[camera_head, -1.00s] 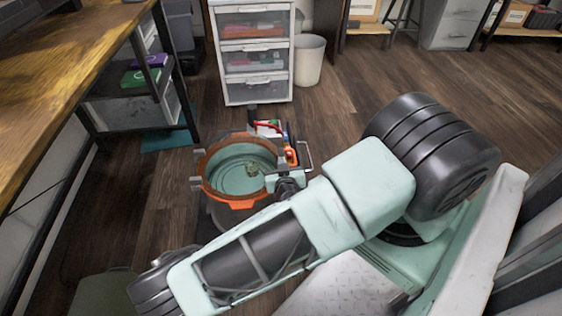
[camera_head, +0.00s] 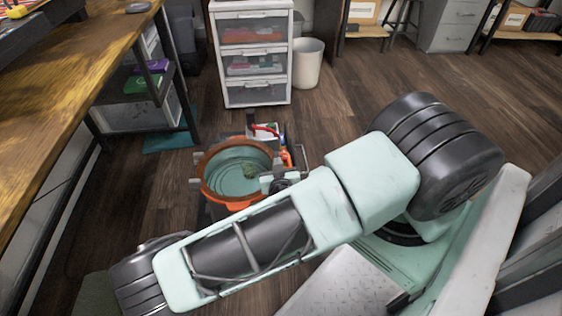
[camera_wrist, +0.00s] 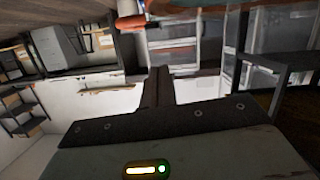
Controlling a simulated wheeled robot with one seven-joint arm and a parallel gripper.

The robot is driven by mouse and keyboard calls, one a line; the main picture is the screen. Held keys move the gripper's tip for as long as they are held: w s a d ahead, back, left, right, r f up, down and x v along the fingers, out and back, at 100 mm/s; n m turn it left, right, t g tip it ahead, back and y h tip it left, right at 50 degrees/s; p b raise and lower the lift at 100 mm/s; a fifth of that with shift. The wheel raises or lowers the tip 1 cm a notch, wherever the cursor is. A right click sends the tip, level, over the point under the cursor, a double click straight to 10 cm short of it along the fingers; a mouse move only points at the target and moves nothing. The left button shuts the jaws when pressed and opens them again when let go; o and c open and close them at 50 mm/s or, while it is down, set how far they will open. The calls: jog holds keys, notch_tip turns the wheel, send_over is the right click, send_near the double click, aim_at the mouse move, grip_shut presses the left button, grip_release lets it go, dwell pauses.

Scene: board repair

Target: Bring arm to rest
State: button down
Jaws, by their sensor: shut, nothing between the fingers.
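My gripper (camera_wrist: 158,86) shows in the wrist view as a dark narrow pair of fingers pressed together, with nothing between them. In the head view my mint-green arm (camera_head: 330,205) stretches from the dark shoulder joint at the right to the dark joint at the lower left. In that view I cannot make out the gripper clearly.
An orange-rimmed bucket (camera_head: 235,206) with a small greenish thing inside stands just beyond the arm, close to it. Red and orange tools are beside it. A wooden workbench (camera_head: 60,90) runs along the left. A white drawer unit (camera_head: 254,92) and bin (camera_head: 307,65) stand behind. Floor is open at right.

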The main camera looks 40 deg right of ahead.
jog(key=v, duration=0.7)
jog(key=shift+p, duration=0.45)
jog(key=shift+s+r, duration=0.1)
